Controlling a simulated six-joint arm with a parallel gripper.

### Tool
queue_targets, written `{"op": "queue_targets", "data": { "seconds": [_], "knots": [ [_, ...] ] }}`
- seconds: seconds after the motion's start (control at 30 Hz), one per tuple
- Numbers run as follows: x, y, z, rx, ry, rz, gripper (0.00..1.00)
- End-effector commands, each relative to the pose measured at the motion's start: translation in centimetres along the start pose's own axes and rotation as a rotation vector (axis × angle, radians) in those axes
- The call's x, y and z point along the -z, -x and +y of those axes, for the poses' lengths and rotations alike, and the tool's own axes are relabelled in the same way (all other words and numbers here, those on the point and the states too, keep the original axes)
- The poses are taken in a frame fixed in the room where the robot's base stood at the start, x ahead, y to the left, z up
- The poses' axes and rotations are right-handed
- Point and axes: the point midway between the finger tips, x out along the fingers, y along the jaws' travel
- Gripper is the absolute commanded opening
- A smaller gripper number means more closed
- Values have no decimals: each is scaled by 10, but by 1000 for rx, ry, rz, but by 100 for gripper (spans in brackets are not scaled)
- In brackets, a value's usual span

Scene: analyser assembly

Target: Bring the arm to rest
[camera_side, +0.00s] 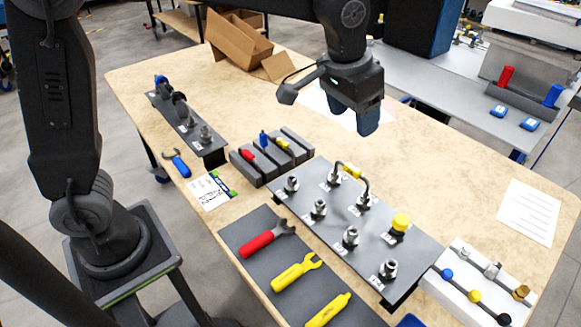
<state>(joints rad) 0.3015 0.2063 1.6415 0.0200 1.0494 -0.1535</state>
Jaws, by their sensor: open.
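My gripper (366,118) hangs above the wooden table (440,180), behind the dark fitting plate. Its blue fingertips point down with nothing seen between them. It is open and apart from everything below. My arm reaches in from the top of the picture. The dark plate (411,248) carries several metal fittings, a bent tube (362,177) and a yellow cap (400,222).
A grey mat (250,225) holds a red-handled wrench (262,240) and two yellow tools. Dark blocks (271,157) hold small coloured parts. A rail (190,130), a cardboard box (237,40) and a white tray (462,300) stand around. Table right of my gripper is mostly clear.

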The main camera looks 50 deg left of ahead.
Motion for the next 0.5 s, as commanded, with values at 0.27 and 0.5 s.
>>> {"op": "queue_targets", "data": {
  "seconds": [0.27,0.5],
  "knots": [
    [-89,56,-58,19,66,110,66],
    [-172,64,-84,48,115,196,66]
  ]
}}
